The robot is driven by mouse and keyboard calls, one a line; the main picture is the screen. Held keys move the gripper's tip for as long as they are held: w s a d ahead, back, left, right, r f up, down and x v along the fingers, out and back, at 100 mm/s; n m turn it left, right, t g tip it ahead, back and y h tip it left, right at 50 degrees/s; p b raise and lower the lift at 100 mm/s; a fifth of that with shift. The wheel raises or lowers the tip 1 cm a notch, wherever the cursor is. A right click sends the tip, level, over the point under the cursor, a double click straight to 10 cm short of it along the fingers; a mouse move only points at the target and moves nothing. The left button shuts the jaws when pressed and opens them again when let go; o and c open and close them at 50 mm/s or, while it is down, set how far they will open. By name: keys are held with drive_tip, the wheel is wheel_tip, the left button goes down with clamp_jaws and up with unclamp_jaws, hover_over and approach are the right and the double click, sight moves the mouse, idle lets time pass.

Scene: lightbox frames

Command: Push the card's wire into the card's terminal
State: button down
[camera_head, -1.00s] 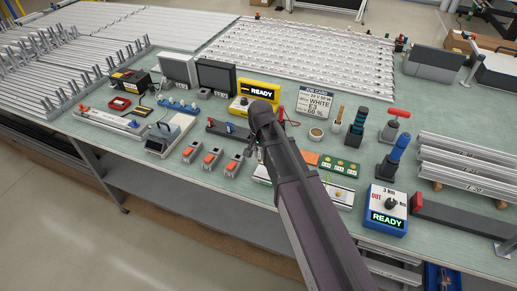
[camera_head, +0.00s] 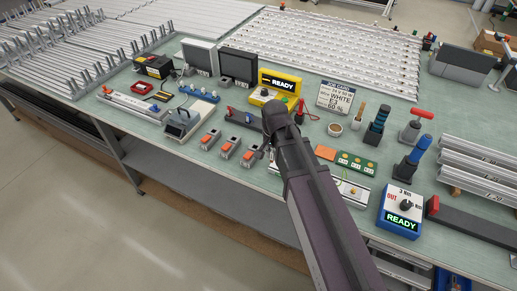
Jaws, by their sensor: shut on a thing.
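The job card (camera_head: 339,97) stands on the bench and reads WHITE, E3, 60 %. Three small grey terminals with orange levers stand in a row: left (camera_head: 209,138), middle (camera_head: 229,150) and right (camera_head: 250,157). Their labels are too small to read. My gripper (camera_head: 267,148) points down just right of the right terminal, mostly hidden behind my own arm. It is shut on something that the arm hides. I cannot make out a white wire or whether anything touches a terminal.
A yellow READY unit (camera_head: 279,82) stands behind my arm, and a blue READY box (camera_head: 401,209) stands front right. A grey device (camera_head: 183,125) stands left of the terminals.

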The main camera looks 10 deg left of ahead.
drive_tip(key=s+a, duration=0.1)
drive_tip(key=s, duration=0.5)
drive_tip(key=shift+s+a+r, duration=0.15)
drive_tip(key=shift+r, duration=0.2)
hover_over(255, 144)
drive_tip(key=s, duration=0.2)
drive_tip(key=shift+s+d+f+b, duration=0.1)
drive_tip(key=shift+d+f+b, duration=0.05)
drive_tip(key=shift+f+b, duration=0.15)
drive_tip(key=shift+s+d+f+b, duration=0.1)
drive_tip(key=shift+d+f+b, duration=0.05)
drive_tip(key=shift+f, duration=0.25)
drive_tip(key=shift+w+a, duration=0.2)
drive_tip(key=shift+w, duration=0.25)
drive_tip(key=shift+w+f+b, duration=0.2)
drive_tip(key=shift+f+b, duration=0.15)
drive_tip(key=shift+s+f+b, duration=0.1)
drive_tip(key=shift+f+b, duration=1.4)
drive_tip(key=shift+f+b, duration=0.25)
drive_tip(key=shift+b, duration=0.05)
